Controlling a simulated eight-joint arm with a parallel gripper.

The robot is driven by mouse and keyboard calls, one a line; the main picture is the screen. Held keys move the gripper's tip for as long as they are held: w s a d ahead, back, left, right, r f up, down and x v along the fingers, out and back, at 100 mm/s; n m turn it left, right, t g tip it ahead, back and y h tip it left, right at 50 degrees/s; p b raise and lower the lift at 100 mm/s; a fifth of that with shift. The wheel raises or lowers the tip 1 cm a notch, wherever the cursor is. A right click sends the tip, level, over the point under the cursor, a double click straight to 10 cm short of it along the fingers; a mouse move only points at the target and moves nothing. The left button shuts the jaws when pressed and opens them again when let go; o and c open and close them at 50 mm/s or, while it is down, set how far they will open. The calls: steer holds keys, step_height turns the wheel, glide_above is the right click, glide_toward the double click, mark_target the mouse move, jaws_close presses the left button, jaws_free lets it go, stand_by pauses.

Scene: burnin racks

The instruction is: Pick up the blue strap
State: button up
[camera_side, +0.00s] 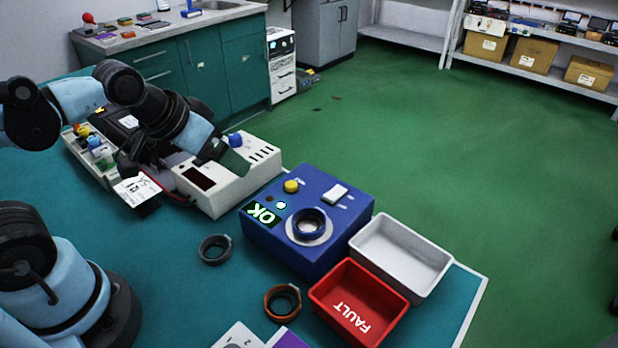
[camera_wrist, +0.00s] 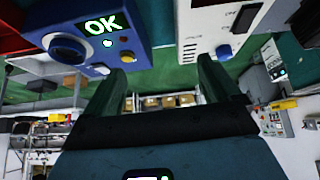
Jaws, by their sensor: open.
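The blue strap, a dark blue ring (camera_side: 309,223), sits on the round pale seat on top of the blue tester box (camera_side: 262,240). In the wrist view the ring (camera_wrist: 67,46) shows at the upper left, beside the lit OK display (camera_wrist: 104,24). My gripper (camera_wrist: 162,72) is open, its two dark green fingers apart with nothing between them. In the side view one green finger (camera_side: 234,163) shows above the white device (camera_side: 224,189), up and left of the blue strap and well apart from it.
A grey ring (camera_side: 215,249) and an orange-brown ring (camera_side: 282,301) lie on the teal table. A red FAULT bin (camera_side: 338,277) and a white bin (camera_side: 368,256) stand right of the tester. Paper tags (camera_side: 138,191) lie left of the white device.

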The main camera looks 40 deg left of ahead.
steer(key=w+d+r+n+g, duration=0.1)
steer(key=w+d+r+g, duration=0.25)
steer(key=d, duration=0.35)
steer(key=n+g, duration=0.2)
steer(key=g, duration=0.1)
glide_toward(310, 225)
steer(key=shift+w+d+f, duration=0.1)
steer(key=shift+w+f, duration=0.05)
steer(key=shift+f, duration=3.2)
steer(key=shift+c, duration=0.4)
steer(key=c, duration=1.1)
steer(key=shift+r, duration=0.1)
